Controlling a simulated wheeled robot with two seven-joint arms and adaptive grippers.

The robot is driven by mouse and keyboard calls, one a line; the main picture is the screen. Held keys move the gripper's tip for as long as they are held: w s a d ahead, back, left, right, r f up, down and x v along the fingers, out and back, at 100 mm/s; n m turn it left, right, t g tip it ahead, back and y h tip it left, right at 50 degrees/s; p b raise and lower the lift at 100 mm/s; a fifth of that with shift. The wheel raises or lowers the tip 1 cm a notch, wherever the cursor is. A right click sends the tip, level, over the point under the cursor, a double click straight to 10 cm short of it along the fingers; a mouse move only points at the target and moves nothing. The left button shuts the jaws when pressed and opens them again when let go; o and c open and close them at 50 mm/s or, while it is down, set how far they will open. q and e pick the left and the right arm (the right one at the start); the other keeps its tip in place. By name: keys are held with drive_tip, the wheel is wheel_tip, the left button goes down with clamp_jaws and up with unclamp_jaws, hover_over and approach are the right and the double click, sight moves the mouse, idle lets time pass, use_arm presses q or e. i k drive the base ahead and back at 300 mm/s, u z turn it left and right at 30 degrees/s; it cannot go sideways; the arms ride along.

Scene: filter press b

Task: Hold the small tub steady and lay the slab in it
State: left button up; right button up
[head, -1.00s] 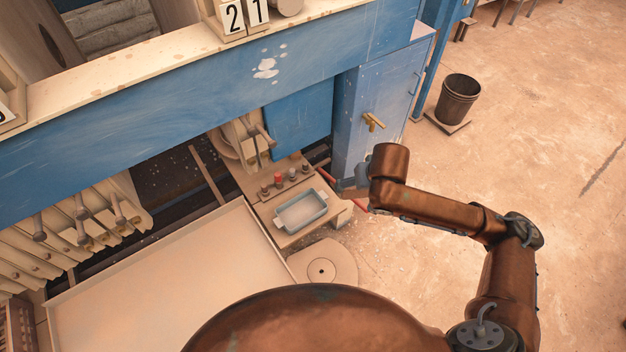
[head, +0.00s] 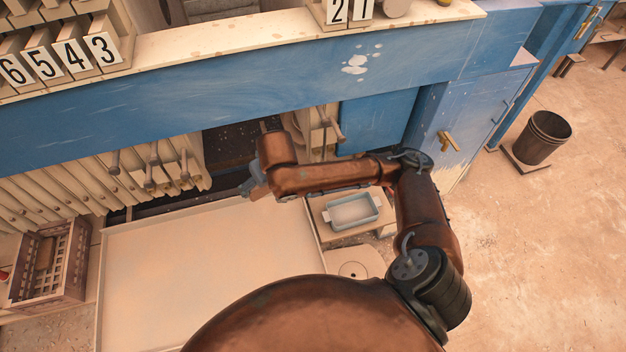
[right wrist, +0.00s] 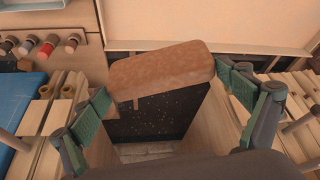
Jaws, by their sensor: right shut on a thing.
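The small tub (head: 356,226) is pale blue-grey with end handles and stands on a small bench right of centre in the head view. It looks empty. My right gripper (head: 255,188) is left of the tub, over the back edge of the big pale tray, partly hidden behind its own wrist. In the right wrist view my right gripper (right wrist: 162,85) is shut on the slab (right wrist: 160,72), a brown block with rounded edges held between the green finger pads. The slab does not show clearly in the head view. My left gripper is out of view.
The big pale tray (head: 200,325) fills the front centre. A slatted crate (head: 45,292) stands at the left beside pale press plates (head: 60,200). The blue beam (head: 215,125) runs across behind. A bucket (head: 543,135) stands on open floor at right.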

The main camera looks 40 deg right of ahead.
sight(351, 214)
drive_tip(key=u, duration=1.35)
drive_tip(key=k, duration=1.35)
drive_tip(key=z, duration=1.95)
drive_tip(key=i, duration=0.5)
